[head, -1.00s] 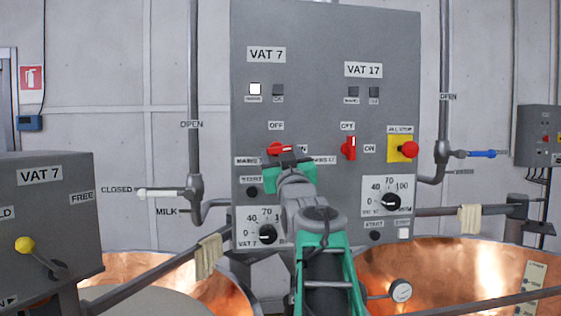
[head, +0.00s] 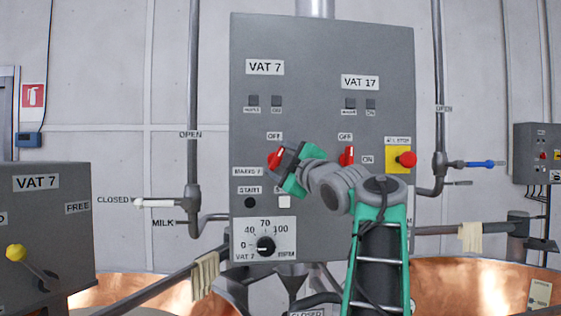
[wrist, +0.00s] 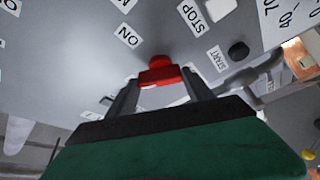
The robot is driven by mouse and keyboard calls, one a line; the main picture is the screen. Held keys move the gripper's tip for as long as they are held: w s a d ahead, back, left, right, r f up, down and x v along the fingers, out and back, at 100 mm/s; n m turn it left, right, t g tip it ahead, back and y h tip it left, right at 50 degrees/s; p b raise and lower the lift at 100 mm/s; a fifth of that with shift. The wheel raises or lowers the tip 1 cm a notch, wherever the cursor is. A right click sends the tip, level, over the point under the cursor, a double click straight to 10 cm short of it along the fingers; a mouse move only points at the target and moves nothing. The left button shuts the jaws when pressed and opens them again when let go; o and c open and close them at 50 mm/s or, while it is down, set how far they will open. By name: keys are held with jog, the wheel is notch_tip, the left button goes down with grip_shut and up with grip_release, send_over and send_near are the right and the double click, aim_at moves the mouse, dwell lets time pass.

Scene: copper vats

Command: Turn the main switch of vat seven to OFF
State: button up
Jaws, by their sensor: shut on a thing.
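The red main switch of vat seven (head: 275,154) is on the grey panel under the VAT 7 plate (head: 265,67), partly hidden by my gripper (head: 280,165). Its visible handle part points up, slightly right, near the OFF label (head: 274,136). In the wrist view the red switch (wrist: 157,70) sits between my fingertips, and my gripper (wrist: 160,87) is shut on it. The left lamp (head: 253,100) under the VAT 7 plate is dark.
To the right are the red VAT 17 switch (head: 347,156), also upright, and a red stop button (head: 406,160) on a yellow plate. A dial (head: 265,245) and the black START button (head: 250,202) are below. Copper vats (head: 440,285) stand in front.

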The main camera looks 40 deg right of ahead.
jog(key=n, duration=0.1)
jog(key=n+p, duration=0.1)
jog(key=n+g, duration=0.1)
jog(key=shift+r+n+y+p, duration=0.25)
jog(key=shift+n+y+p, duration=0.05)
jog(key=shift+y+p, duration=0.1)
jog(key=shift+n+g+p, duration=0.5)
jog(key=shift+n, duration=0.6)
jog(key=o, duration=1.4)
jog(key=shift+c, duration=0.2)
jog(key=b+v, duration=0.1)
jog(key=v, duration=0.6)
jog(key=shift+s+b, duration=0.4)
